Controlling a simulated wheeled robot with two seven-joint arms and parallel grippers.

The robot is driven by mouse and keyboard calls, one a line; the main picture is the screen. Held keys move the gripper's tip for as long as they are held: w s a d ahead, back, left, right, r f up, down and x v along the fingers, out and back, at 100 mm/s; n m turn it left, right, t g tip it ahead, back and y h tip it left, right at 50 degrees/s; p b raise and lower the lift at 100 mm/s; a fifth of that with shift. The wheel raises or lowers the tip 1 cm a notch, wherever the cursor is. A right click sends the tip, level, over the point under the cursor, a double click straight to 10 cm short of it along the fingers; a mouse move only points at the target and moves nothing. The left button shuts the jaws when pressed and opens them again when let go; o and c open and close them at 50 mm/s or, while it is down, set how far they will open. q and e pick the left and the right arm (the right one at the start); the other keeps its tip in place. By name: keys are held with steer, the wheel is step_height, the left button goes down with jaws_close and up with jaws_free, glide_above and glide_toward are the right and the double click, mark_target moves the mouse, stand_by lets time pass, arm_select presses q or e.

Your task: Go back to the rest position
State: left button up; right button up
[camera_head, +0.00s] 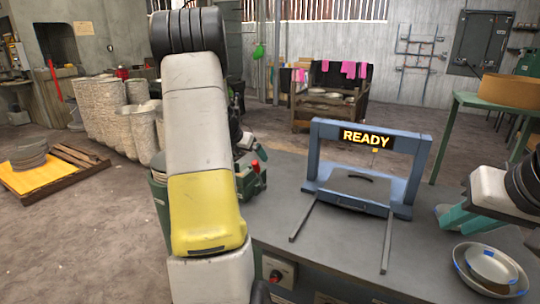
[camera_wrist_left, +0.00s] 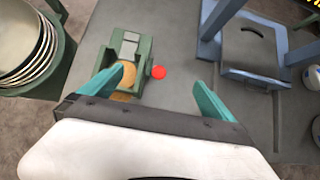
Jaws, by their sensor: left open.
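My left gripper (camera_wrist_left: 157,78) is open in the left wrist view, with its two teal fingers apart and nothing between them. It is above a green machine (camera_wrist_left: 118,75) with a red knob (camera_wrist_left: 159,72) and tan round parts. My right gripper (camera_head: 462,217) shows teal fingers at the right of the head view, near a blue-marked bowl (camera_head: 490,266) on the table. Its finger opening is unclear.
A blue frame (camera_head: 313,160) with a READY display (camera_head: 367,137) stands on the grey table (camera_head: 335,245), with two rails reaching forward. Stacked bowls (camera_wrist_left: 28,40) stand on a green stand at left in the wrist view. A green side table (camera_head: 480,102) is at the back right.

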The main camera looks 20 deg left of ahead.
arm_select(q)
steer(key=s+d+r+m+h, duration=0.1)
steer(key=s+d+r+m, duration=0.6)
steer(key=d+m, duration=0.25)
steer(key=s+d+r+m+h, duration=0.2)
steer(key=s+d+r+m, duration=0.5)
steer(key=d+m, duration=0.3)
steer(key=s+d+m+g, duration=0.1)
steer(key=s+d+m, duration=0.3)
steer(key=s+m, duration=0.4)
steer(key=s+d+f+m+y, duration=0.1)
steer(key=s+d+m, duration=0.3)
steer(key=s+m, duration=0.4)
steer(key=s, duration=0.3)
steer(key=shift+s+d+g, duration=0.2)
steer(key=shift+s+g, duration=0.1)
steer(key=shift+g, duration=0.1)
